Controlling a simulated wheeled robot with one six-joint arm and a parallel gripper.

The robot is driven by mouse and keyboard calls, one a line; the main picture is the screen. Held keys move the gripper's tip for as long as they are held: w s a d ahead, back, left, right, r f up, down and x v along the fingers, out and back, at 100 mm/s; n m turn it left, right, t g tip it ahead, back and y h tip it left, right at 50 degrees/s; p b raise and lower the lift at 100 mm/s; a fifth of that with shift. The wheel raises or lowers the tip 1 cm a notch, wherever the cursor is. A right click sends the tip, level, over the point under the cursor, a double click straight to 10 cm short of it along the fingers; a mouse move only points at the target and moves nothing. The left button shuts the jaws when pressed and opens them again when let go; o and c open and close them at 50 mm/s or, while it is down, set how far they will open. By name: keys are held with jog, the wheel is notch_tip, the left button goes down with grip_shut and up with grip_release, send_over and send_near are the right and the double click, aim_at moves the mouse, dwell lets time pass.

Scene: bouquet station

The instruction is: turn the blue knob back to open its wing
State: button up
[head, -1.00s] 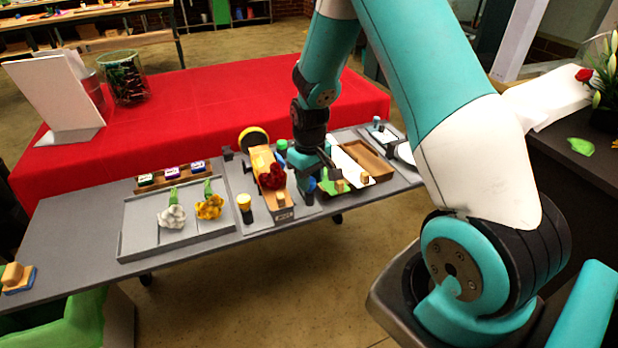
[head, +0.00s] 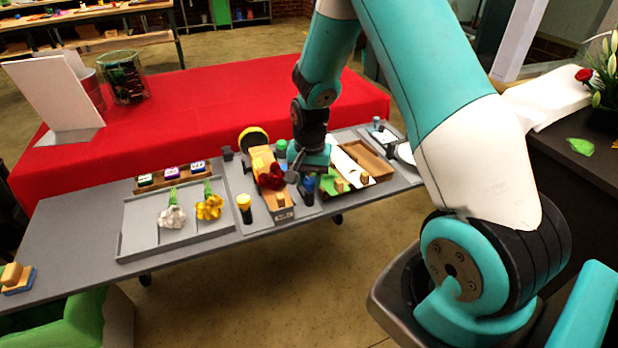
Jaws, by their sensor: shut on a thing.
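The blue knob (head: 309,184) stands on a dark post at the right of the wooden bouquet holder, near the front of the grey table. My gripper (head: 308,178) is over it, shut on it, with the fingers spread to either side. The gripper body hides the top of the knob. The wooden holder (head: 283,214) has red flowers (head: 270,178) lying in it. I cannot make out the blue knob's wing or its angle.
A yellow knob (head: 244,202) stands left of the holder and a green knob (head: 282,148) behind it. A grey tray (head: 128,240) with white and yellow flowers lies left. A wooden tray (head: 372,160) lies right, close to the gripper.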

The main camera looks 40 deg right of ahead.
aim_at(309, 179)
jog(key=shift+m, duration=1.1)
jog(key=o, duration=0.9)
jog(key=shift+r, duration=0.15)
notch_tip(309, 179, up, 17)
jog(key=shift+r+b, duration=0.1)
jog(key=shift+b, duration=0.7)
